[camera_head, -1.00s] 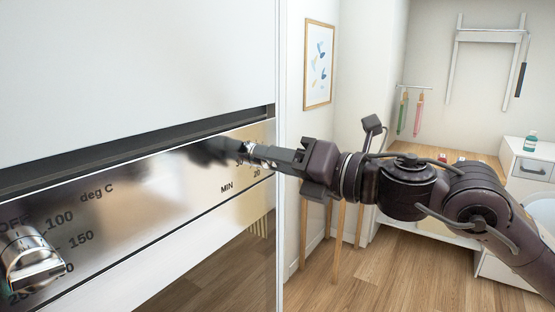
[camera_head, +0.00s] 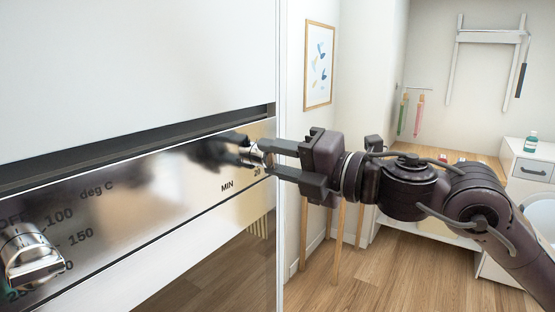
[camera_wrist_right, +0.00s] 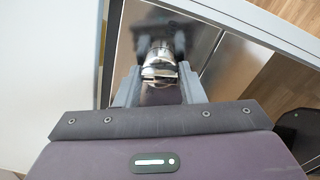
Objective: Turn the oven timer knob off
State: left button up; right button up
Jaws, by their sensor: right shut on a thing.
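The timer knob (camera_head: 257,155) is a small shiny metal knob at the right end of the steel oven panel (camera_head: 190,185), by the MIN scale. My right gripper (camera_head: 270,157) has its two fingers on either side of this knob and is shut on it. One finger is above the knob and the other below it in the head view. In the right wrist view, the knob (camera_wrist_right: 160,62) sits between the fingers (camera_wrist_right: 160,88). The gripper covers part of the scale, so the knob's exact setting is hard to read. My left gripper is not in view.
A larger temperature knob (camera_head: 30,256), marked in deg C, sits at the panel's left end. A white cabinet front (camera_head: 130,65) overhangs the panel with a dark gap beneath. A drawer unit (camera_head: 530,165) stands far right. Open wood floor lies between.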

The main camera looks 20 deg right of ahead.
jog(key=shift+m, duration=1.2)
jog(key=shift+f, duration=0.1)
jog(key=o, duration=1)
jog(key=shift+c, duration=0.2)
jog(key=b+v, duration=0.6)
jog(key=v, duration=0.1)
jog(key=shift+s+d+b, duration=0.25)
jog(key=shift+d+b, duration=0.05)
jog(key=shift+b, duration=0.05)
